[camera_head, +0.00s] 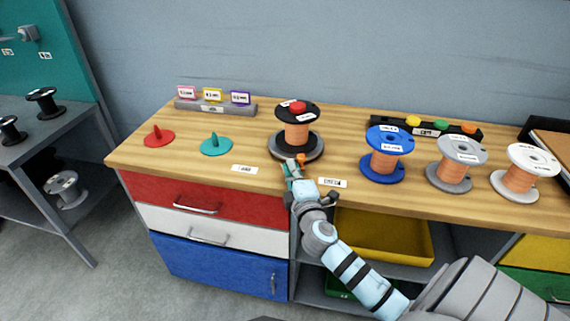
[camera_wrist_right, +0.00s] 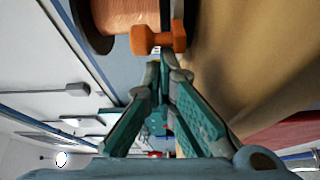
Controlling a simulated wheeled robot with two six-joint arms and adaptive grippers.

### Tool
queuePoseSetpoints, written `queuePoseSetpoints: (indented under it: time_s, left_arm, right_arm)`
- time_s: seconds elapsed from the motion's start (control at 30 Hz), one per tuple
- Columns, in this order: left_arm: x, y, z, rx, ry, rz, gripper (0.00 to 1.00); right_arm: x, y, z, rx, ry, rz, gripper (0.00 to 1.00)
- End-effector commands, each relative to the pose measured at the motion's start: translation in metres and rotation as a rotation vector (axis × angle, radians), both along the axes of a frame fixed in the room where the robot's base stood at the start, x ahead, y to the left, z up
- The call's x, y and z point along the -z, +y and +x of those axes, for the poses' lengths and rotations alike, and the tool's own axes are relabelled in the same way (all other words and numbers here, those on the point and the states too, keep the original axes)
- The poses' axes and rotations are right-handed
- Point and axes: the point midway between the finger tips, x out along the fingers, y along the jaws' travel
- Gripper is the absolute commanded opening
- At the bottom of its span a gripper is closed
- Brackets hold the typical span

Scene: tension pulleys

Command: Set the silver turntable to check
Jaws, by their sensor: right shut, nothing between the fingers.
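The silver turntable (camera_head: 275,152) is a round grey disc near the front edge of the wooden bench. A black-flanged spool of copper wire (camera_head: 297,132) with a red knob stands on it. An orange handle (camera_head: 301,159) sticks up at the turntable's front rim; it also shows large in the right wrist view (camera_wrist_right: 158,40). My right gripper (camera_head: 291,166) is at the front of the turntable, just left of the orange handle. Its fingers are shut and empty, with the tips close to the handle; I cannot tell if they touch. My left gripper is out of view.
Two small white labels (camera_head: 244,169) (camera_head: 332,182) lie left and right of the turntable's front; their text is unreadable. A blue spool (camera_head: 383,169) and two paler spools stand to the right. A teal pegged disc (camera_head: 216,146) and a red one (camera_head: 159,138) lie left.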

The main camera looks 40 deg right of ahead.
Motion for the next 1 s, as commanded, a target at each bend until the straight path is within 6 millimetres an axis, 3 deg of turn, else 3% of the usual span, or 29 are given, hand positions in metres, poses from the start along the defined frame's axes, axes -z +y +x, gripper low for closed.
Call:
queuePoseSetpoints:
  time_s: [0.37, 1.0]
  left_arm:
    - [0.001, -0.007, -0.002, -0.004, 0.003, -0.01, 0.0]
    - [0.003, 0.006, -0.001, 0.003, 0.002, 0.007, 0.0]
  right_arm:
    - [0.001, -0.02, -0.016, 0.002, 0.001, -0.003, 0.0]
    - [0.001, -0.041, -0.028, 0.003, 0.001, -0.001, 0.0]
